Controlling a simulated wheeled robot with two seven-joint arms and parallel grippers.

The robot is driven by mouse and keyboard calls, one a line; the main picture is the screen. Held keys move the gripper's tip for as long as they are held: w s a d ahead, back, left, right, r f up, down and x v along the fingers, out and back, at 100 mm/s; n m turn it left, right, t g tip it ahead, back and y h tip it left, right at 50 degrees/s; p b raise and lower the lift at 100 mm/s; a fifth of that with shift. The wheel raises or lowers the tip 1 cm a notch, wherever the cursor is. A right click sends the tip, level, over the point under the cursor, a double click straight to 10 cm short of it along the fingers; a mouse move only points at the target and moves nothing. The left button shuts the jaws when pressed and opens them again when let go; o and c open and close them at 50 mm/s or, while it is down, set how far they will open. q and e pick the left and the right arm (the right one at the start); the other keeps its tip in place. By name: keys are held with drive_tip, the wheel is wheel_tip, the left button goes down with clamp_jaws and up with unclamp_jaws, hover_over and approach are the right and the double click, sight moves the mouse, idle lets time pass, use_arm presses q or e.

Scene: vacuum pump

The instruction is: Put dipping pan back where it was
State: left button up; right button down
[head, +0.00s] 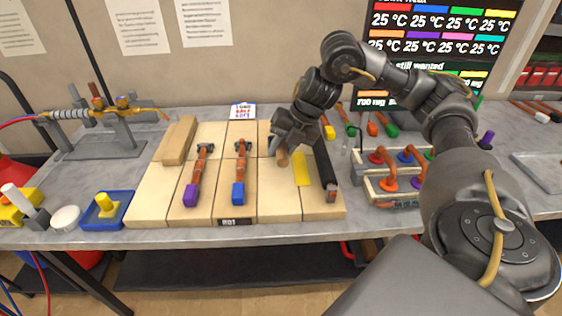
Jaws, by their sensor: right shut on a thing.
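My right gripper (283,143) is over the pale wooden boards, shut on a tan wooden piece (283,157) that looks like a round handle end. The gripper hides the rest of that piece, and I cannot tell whether it is part of the dipping pan. I cannot make out whether it touches the board below. A shallow blue tray (90,222) with a yellow part in it sits at the left front of the table. My left gripper is out of view.
The boards (192,136) hold a purple-ended tool (191,193), a blue-ended tool (238,192), a yellow strip (301,168) and a black bar (324,166). A metal stand (97,145) is at left, a rack with coloured valves (388,188) at right. Bare table lies beside the boards.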

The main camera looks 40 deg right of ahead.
drive_tip(key=shift+w+d+f, duration=0.15)
drive_tip(key=shift+w+f, duration=0.1)
drive_tip(key=shift+f, duration=0.1)
drive_tip(key=shift+f+b, duration=0.5)
drive_tip(key=shift+f, duration=0.95)
drive_tip(key=c, duration=1.1)
unclamp_jaws()
drive_tip(key=shift+f, duration=0.1)
drive_tip(key=shift+c, duration=0.2)
drive_tip(key=p+v, duration=0.5)
drive_tip(key=v, duration=0.7)
